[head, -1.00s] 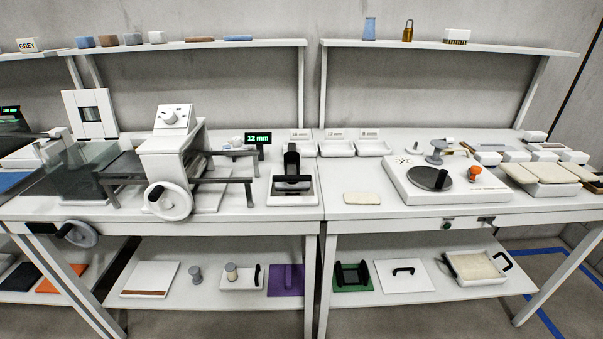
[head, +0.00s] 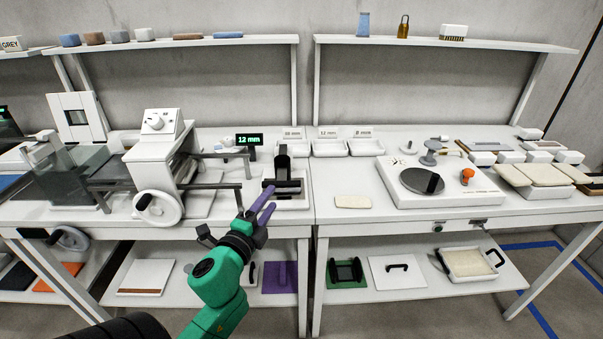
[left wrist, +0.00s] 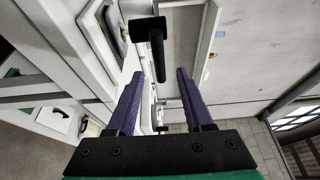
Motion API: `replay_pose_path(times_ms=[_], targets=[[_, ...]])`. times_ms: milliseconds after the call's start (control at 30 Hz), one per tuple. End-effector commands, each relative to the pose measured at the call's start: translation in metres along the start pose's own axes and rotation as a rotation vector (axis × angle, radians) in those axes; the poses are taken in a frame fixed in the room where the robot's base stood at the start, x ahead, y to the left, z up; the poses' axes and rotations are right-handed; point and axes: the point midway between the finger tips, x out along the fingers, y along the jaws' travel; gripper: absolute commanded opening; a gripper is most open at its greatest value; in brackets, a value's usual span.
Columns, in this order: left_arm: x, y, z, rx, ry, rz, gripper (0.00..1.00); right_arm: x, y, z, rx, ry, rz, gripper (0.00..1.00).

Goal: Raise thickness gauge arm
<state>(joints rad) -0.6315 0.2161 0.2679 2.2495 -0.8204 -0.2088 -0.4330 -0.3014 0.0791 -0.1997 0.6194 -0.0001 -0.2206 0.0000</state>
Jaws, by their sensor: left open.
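The thickness gauge appears to be the white tray-like base (head: 304,203) on the table, with a black post and a black crossbar arm (head: 290,186) low over the base. A dark display (head: 248,140) behind it reads 12 mm. My left gripper (head: 272,197) has purple fingers, open and empty, just in front of the crossbar at its left end. In the left wrist view, the black bar (left wrist: 157,58) shows between the open fingertips, with its end near them. I cannot tell whether they touch. My right gripper is not in view.
A white roller machine (head: 155,165) with a handwheel and grey rails stands close left of the gauge. A beige slab (head: 352,202) lies to the right, before a white wheel unit (head: 440,196). Small white trays (head: 328,148) stand behind. Bare table lies around the slab.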

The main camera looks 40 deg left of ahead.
Motion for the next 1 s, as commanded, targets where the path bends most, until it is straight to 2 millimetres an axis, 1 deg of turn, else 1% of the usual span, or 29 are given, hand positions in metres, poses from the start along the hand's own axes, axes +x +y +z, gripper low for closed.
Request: replay_pose_path(times_ms=[33, 200, 300, 400, 533, 767, 800, 833, 867, 900, 933, 1000], targets=[[0.013, -0.005, -0.001, 0.001, 0.002, -0.004, 0.52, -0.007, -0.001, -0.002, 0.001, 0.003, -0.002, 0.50], [0.060, -0.005, 0.000, -0.001, 0.000, -0.003, 0.52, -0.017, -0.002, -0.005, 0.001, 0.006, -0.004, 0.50], [0.086, -0.004, 0.000, -0.003, -0.001, -0.002, 0.52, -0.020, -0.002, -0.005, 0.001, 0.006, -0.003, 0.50], [0.105, -0.002, 0.000, -0.003, -0.001, 0.000, 0.52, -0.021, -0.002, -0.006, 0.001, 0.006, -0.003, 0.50], [0.117, 0.000, 0.000, -0.004, 0.000, 0.001, 0.52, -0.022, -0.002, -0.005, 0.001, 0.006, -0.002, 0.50], [0.119, 0.001, 0.000, -0.004, 0.001, 0.002, 0.52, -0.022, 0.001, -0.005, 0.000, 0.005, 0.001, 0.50], [0.119, 0.001, 0.000, -0.004, 0.001, 0.002, 0.44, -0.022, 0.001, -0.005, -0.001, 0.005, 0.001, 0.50], [0.118, 0.001, 0.000, -0.004, 0.001, 0.002, 0.33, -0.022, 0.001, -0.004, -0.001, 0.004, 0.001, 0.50], [0.118, 0.001, 0.000, -0.004, 0.001, 0.002, 0.21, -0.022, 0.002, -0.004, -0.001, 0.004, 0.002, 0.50], [0.118, 0.001, 0.000, -0.004, 0.001, 0.002, 0.06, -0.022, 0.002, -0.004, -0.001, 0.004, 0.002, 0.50], [0.118, 0.001, 0.000, -0.004, 0.001, 0.002, 0.00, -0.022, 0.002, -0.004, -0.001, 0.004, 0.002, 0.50], [0.118, 0.001, 0.000, -0.004, 0.001, 0.002, 0.00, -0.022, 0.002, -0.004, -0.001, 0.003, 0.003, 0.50]])
